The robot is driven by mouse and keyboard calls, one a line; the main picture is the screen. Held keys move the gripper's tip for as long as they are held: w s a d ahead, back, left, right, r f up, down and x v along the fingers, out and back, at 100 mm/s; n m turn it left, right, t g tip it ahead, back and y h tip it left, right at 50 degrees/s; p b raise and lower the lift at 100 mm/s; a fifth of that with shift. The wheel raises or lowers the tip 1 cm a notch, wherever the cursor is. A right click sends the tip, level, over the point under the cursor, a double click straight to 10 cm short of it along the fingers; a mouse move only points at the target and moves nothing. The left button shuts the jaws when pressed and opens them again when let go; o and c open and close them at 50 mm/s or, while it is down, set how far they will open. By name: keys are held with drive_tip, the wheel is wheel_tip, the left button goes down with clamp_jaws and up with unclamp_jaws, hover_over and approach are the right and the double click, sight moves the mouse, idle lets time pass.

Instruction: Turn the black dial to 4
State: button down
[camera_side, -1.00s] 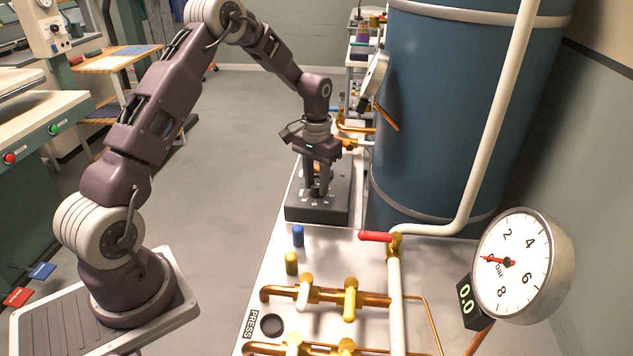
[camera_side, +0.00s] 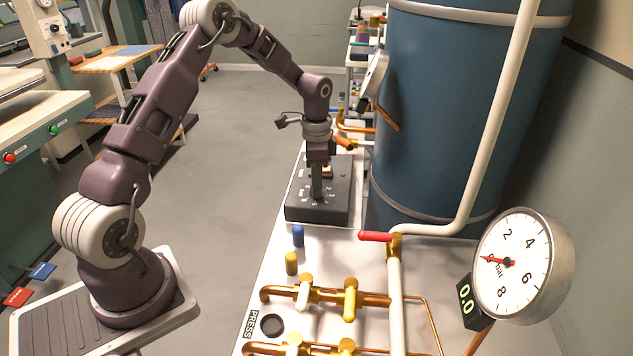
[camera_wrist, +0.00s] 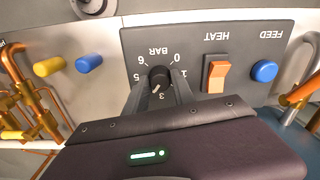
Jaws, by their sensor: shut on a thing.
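The black dial (camera_wrist: 160,76) is on a dark grey panel (camera_wrist: 205,40), marked BAR and numbered around it. In the wrist view its white mark points down and slightly left, just left of the 3. The 4 is hidden, apparently behind a finger. My gripper (camera_wrist: 158,84) has one finger on each side of the dial and is shut on it. In the side view my gripper (camera_side: 317,192) points straight down onto the panel, and the dial is hidden by the fingers.
An orange HEAT switch (camera_wrist: 217,76) and a blue FEED button (camera_wrist: 264,71) are near the dial. Blue (camera_side: 298,236) and yellow (camera_side: 291,263) knobs stand in front of the panel. A large blue tank (camera_side: 460,120) is close on the right. The gauge display (camera_side: 467,300) reads 0.0.

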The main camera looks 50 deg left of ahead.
drive_tip(key=shift+m, duration=0.9)
drive_tip(key=c, duration=1.1)
unclamp_jaws()
drive_tip(key=shift+o, duration=0.2)
wheel_tip(320, 180, up, 7)
drive_tip(key=shift+f, duration=0.1)
